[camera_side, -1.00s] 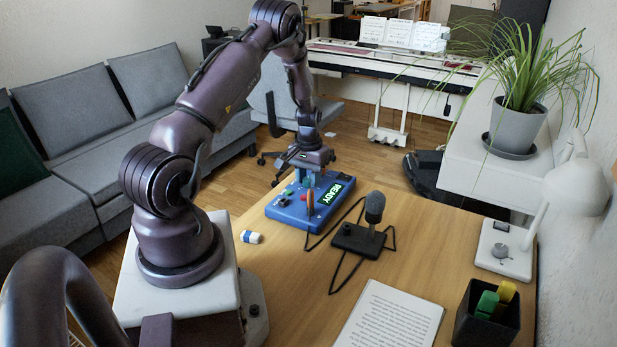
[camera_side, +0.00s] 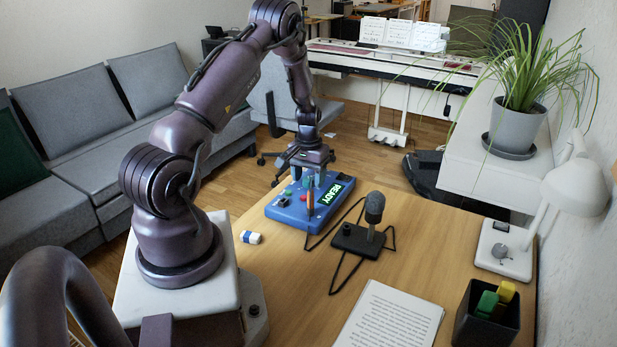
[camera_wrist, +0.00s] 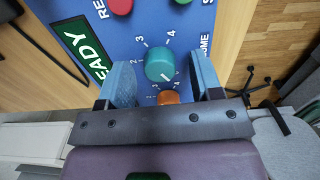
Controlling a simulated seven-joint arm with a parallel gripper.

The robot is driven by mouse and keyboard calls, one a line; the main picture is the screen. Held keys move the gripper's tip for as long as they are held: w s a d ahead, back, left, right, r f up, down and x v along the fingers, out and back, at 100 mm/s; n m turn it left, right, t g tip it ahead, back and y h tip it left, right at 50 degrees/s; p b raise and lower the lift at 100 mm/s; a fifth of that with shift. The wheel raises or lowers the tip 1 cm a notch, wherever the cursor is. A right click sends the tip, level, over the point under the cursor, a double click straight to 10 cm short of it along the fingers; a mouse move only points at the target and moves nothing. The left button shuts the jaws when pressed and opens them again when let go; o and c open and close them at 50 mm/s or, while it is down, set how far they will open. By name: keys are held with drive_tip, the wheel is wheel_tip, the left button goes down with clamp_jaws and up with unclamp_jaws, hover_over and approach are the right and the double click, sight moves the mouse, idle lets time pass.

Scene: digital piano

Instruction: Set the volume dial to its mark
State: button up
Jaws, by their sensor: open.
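The blue control box (camera_side: 283,213) stands on the desk below my gripper (camera_side: 310,183). In the wrist view its panel (camera_wrist: 140,27) carries a round teal dial (camera_wrist: 160,63) with printed numbers around it and partly cut-off lettering beside it. An orange dial (camera_wrist: 168,97) sits just below it, partly hidden by my gripper. My gripper (camera_wrist: 163,75) is open, with one blue finger on each side of the teal dial. I cannot tell whether the fingers touch it. A small light line shows near the teal dial's lower edge; I cannot make out a separate target mark.
An eraser (camera_side: 250,237), paper (camera_side: 390,318) and pen cup (camera_side: 487,318) lie nearer the camera.

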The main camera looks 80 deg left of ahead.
sight(307, 180)
wheel_tip(307, 180, up, 13)
drive_tip(key=shift+f, duration=0.15)
idle(0.5)
drive_tip(key=s+d+r+m+t, duration=0.2)
drive_tip(key=d+r, duration=0.4)
drive_tip(key=d, duration=0.5)
drive_tip(key=s+d+r+m+t, duration=0.1)
drive_tip(key=s+d+r+m, duration=0.3)
drive_tip(key=d, duration=0.7)
drive_tip(key=s+d+r+m+t, duration=0.2)
drive_tip(key=s+d+r+m, duration=0.1)
drive_tip(key=d+r, duration=0.5)
drive_tip(key=d, duration=0.3)
drive_tip(key=shift+d+r+m+t, duration=0.15)
drive_tip(key=shift+d+m+t, duration=0.15)
drive_tip(key=shift+d, duration=0.05)
